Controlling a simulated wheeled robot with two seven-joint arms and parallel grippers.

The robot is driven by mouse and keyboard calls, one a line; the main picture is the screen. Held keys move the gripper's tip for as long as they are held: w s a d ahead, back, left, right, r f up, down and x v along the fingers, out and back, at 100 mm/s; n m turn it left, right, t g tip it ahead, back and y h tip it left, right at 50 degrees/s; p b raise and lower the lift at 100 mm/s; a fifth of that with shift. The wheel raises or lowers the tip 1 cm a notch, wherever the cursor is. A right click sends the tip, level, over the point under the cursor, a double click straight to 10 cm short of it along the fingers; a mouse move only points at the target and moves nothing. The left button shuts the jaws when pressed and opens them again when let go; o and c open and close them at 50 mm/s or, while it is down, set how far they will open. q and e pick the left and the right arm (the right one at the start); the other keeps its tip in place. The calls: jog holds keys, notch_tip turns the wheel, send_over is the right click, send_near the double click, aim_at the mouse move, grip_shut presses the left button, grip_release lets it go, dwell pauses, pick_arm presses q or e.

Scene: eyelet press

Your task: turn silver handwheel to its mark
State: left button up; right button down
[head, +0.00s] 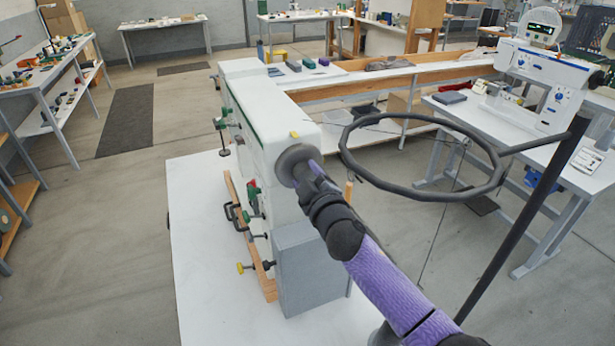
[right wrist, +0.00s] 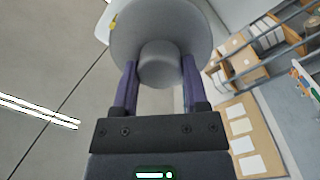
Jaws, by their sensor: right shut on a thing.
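The silver handwheel (head: 289,158) sits on the near end of the white press (head: 262,115). In the right wrist view the handwheel (right wrist: 190,32) is a grey disc with a round hub (right wrist: 160,66) facing me. My right gripper (head: 311,170) is at the hub, and in the right wrist view its purple fingers (right wrist: 158,72) stand on both sides of it, shut on it. A small yellow mark (head: 294,134) is on the press just above the wheel; it also shows at the wheel's upper left edge in the right wrist view (right wrist: 113,22). My left gripper is not in view.
The press stands on a white table (head: 205,240). Green and black clamps (head: 233,213) and a yellow knob (head: 241,268) stick out on its left side. A dark ring (head: 420,194) on a post stands to the right. Another bench (head: 500,120) holds a white machine (head: 540,85).

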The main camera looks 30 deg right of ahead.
jog(key=shift+f+n+y+p, duration=0.1)
jog(key=shift+n+y+p, duration=0.35)
jog(key=shift+n, duration=8.05)
jog(key=shift+c, duration=0.5)
grip_release()
jog(key=s, duration=1)
jog(key=shift+a+f, duration=0.2)
jog(key=shift+a, duration=0.05)
